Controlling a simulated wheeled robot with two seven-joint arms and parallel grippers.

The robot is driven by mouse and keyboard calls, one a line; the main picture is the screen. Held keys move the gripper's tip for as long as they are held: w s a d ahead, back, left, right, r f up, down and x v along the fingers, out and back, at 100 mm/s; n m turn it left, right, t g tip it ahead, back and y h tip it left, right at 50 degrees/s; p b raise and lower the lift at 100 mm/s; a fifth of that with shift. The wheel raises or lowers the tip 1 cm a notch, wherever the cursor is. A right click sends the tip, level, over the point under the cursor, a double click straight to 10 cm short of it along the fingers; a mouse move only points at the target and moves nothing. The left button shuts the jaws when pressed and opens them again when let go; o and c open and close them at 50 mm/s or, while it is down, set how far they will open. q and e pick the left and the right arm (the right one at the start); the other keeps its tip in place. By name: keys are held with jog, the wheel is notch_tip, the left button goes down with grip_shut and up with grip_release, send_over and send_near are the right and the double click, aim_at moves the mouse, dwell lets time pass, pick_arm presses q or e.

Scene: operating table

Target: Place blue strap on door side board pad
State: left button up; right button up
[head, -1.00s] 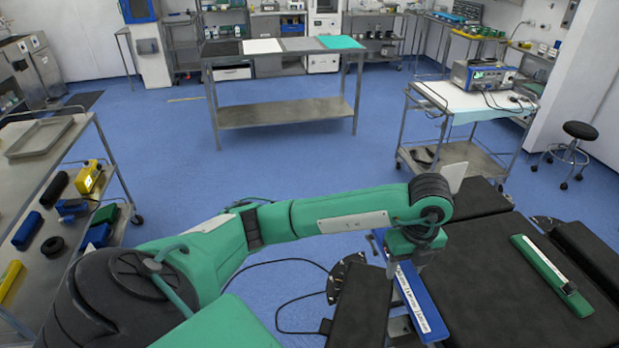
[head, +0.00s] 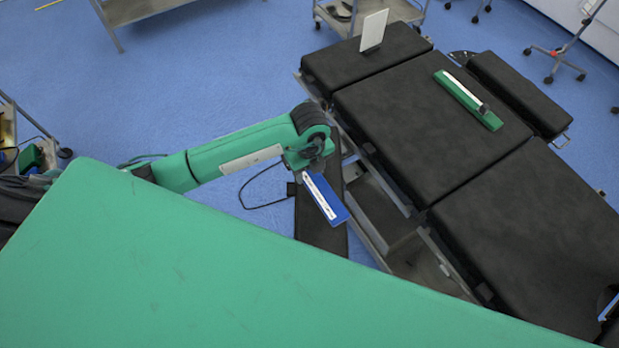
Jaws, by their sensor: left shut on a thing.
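My left gripper (head: 308,170) is shut on the blue strap (head: 325,198), a blue bar with a white label strip. The strap slants down to the right from the gripper. In the picture it overlaps a narrow black pad (head: 316,222) beside the operating table (head: 430,125). I cannot tell whether the strap touches this pad or hangs above it. Another narrow black pad (head: 520,95) lies along the table's far right side, with its top bare. Which pad is the door side one is not marked. My right gripper is not in view.
A green strap (head: 468,98) with a white strip lies on the table's middle cushion. A white plate (head: 374,30) stands upright at the head section. A metal trolley (head: 325,14) stands behind. A black cable (head: 262,190) loops over the blue floor left of the table.

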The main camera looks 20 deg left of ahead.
aim_at(310, 173)
pick_arm(q)
notch_tip(310, 173, down, 2)
jog(key=shift+f, duration=0.1)
notch_tip(310, 173, down, 4)
jog(key=shift+r+p, duration=0.1)
jog(key=shift+p, duration=0.4)
jog(key=shift+f, duration=0.2)
jog(key=o, duration=1.1)
jog(key=shift+f, duration=0.1)
jog(key=shift+c, duration=0.2)
notch_tip(310, 173, up, 12)
jog(key=shift+r+b, duration=0.2)
jog(key=shift+b, duration=0.95)
